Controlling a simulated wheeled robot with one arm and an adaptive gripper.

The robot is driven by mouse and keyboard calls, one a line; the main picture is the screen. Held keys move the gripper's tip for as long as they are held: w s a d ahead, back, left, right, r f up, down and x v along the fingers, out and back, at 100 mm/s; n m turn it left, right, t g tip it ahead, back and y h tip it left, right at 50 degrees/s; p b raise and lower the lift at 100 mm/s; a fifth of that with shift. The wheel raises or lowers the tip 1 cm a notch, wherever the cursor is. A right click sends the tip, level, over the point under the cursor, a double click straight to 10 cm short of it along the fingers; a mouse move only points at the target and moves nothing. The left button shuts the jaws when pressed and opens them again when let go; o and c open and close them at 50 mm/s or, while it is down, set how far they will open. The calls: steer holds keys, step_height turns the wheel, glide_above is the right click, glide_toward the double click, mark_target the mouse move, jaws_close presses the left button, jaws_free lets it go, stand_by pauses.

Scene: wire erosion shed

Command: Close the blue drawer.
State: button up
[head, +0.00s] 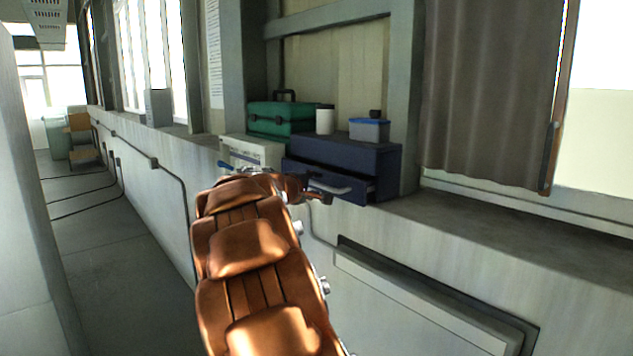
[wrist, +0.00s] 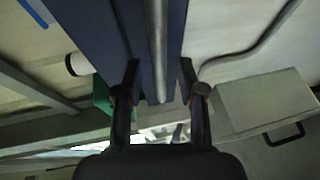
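The dark blue drawer (head: 353,196) is in a dark blue cabinet (head: 350,152) on the ledge. It stands a little out of the cabinet, with a gap showing at its right end. A pale bar handle (head: 330,187) runs across its front. My gripper (head: 312,190) is at the drawer's front, beside the handle, and partly hides it. In the wrist view, my gripper (wrist: 160,66) has its two dark fingers spread apart. The blue drawer (wrist: 172,60) and its grey handle (wrist: 157,45) show between and beyond the fingertips. I cannot tell whether the fingers touch it.
A white cylinder (head: 325,120) and a blue-lidded tub (head: 369,131) stand on the cabinet. A green toolbox (head: 278,119) is behind, to the left. A white box (head: 252,150) stands left of the cabinet. The ledge (head: 480,225) to the right is clear.

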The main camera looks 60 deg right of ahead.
steer(key=shift+x, duration=1.05)
jaws_close()
